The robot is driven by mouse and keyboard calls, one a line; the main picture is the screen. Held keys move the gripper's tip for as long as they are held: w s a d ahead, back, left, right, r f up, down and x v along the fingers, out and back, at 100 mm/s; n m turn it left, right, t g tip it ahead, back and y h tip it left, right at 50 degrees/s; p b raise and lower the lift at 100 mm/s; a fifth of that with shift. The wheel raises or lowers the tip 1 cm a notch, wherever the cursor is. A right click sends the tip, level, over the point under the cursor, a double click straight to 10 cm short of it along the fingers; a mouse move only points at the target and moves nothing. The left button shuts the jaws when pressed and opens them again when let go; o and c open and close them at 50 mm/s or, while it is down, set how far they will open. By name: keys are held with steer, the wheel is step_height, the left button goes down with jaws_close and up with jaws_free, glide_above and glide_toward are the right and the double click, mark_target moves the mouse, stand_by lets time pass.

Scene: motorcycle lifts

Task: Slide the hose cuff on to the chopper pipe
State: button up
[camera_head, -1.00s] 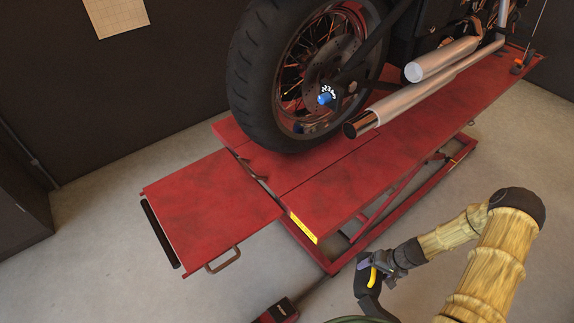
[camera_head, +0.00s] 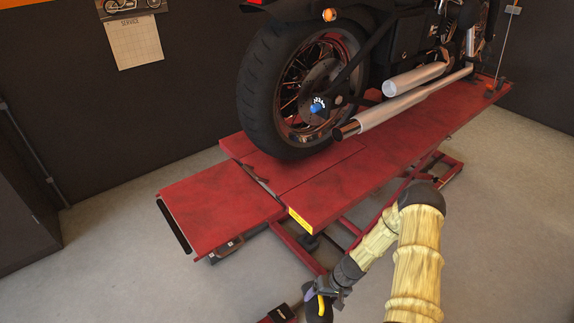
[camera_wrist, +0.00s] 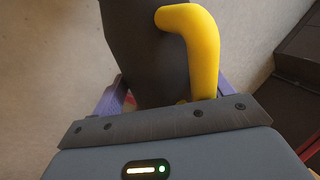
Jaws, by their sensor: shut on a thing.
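My gripper (camera_head: 320,296) is low at the bottom of the head view, in front of the lift. In the wrist view its purple fingers (camera_wrist: 166,98) are shut on the hose cuff, a dark grey, rounded piece (camera_wrist: 140,45) with a bent yellow handle (camera_wrist: 195,45). In the head view the cuff (camera_head: 317,312) is small and partly cut off by the lower edge. The motorcycle's two silver exhaust pipes lie above and apart from it: an upper one (camera_head: 415,78) and a longer lower one (camera_head: 400,108) with a dark open end (camera_head: 345,131).
The motorcycle's rear wheel (camera_head: 275,95) stands on the red lift (camera_head: 330,190), whose ramp (camera_head: 215,200) reaches left. A red and black item (camera_head: 280,314) lies on the floor by my gripper. Grey floor is open at the right and left.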

steer(key=shift+s+a, duration=0.5)
